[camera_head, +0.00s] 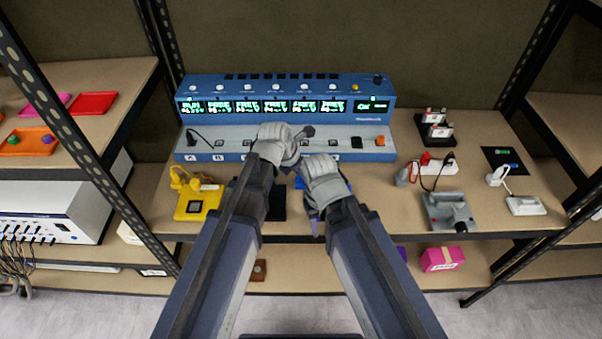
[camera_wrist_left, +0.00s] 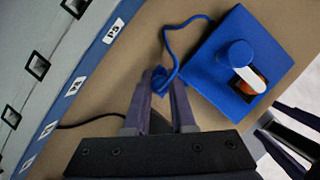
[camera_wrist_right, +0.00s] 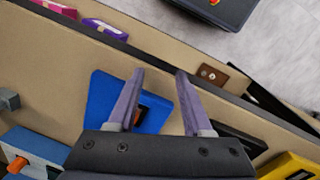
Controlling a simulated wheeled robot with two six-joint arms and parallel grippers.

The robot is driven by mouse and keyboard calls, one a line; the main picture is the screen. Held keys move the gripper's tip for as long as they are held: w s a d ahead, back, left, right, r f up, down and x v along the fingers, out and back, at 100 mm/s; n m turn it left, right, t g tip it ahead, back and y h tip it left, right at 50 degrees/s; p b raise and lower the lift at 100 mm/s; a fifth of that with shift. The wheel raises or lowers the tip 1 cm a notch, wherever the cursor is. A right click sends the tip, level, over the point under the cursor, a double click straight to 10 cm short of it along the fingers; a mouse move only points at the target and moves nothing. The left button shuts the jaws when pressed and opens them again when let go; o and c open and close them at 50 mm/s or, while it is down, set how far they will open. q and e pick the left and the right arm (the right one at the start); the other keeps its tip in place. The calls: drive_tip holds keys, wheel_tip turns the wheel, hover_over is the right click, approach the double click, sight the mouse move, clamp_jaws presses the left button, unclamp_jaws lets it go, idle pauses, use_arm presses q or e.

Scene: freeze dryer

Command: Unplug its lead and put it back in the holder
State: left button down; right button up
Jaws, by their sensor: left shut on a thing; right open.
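My left gripper (camera_wrist_left: 160,98) is shut on a blue plug (camera_wrist_left: 163,80) in the left wrist view. A blue lead (camera_wrist_left: 168,40) runs from it to a blue block (camera_wrist_left: 215,50) with a round post and an orange-brown patch in a dark recess. The plug is off the row of square sockets (camera_wrist_left: 38,66). In the head view my left gripper (camera_head: 306,132) is at the front of the blue station (camera_head: 300,90). My right gripper (camera_wrist_right: 157,92) is open and empty above the blue block, which it partly hides.
A yellow unit (camera_head: 196,203) stands left on the bench, with a black pad (camera_head: 275,203) beside it. A grey unit (camera_head: 450,212) and white plug parts stand right. Another lead is plugged in at the station's left. The bench's front edge is near my right gripper.

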use_arm(q)
drive_tip(key=c, duration=0.7)
unclamp_jaws()
drive_tip(key=shift+r, duration=0.15)
drive_tip(key=p+v, duration=0.7)
drive_tip(key=shift+s+a+r, duration=0.1)
drive_tip(key=shift+r, duration=0.15)
